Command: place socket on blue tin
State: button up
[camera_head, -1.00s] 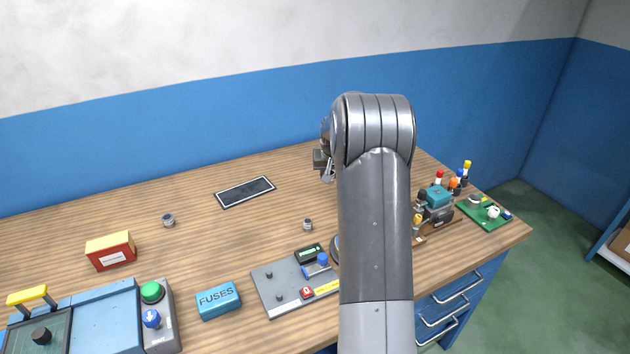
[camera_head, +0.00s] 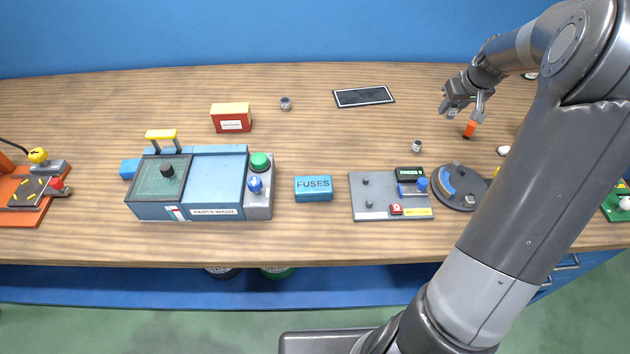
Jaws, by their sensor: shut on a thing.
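My gripper (camera_head: 478,106) is above the right part of the bench, shut on a small orange piece (camera_head: 470,129). The piece hangs from the fingertips; I cannot tell its exact kind or its gap to the bench. The blue tin (camera_head: 313,189), marked FUSES, stands near the front middle of the bench, well left of my gripper. Its top is bare. Two small grey cylinders, which look like sockets, stand on the wood: one (camera_head: 417,146) left of and nearer than my gripper, one (camera_head: 286,103) further back and left.
A grey panel (camera_head: 360,207) with a blue knob and a round dial unit (camera_head: 458,187) lie right of the tin. A parts-wash box (camera_head: 215,180) stands to its left. A red-yellow box (camera_head: 232,117) and dark tray (camera_head: 364,97) are behind. Bare wood lies behind the tin.

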jog(key=s+a+r+n+g+y, duration=0.1)
jog(key=s+a+n+y, duration=0.1)
jog(key=s+a+n, duration=0.4)
jog(key=s+a+r+n+g+y, duration=0.1)
jog(key=s+a+r+n, duration=0.15)
jog(key=a+n, duration=0.45)
jog(key=n+g, duration=0.4)
jog(key=n, duration=0.3)
send_over(308, 185)
jog(key=d, duration=0.2)
jog(key=shift+y, duration=0.4)
notch_tip(308, 185, down, 7)
jog(key=shift+w+a+f, duration=0.2)
jog(key=shift+a+f, duration=0.1)
jog(key=shift+f, duration=1.95)
jog(key=shift+f, duration=0.1)
jog(key=o, duration=1)
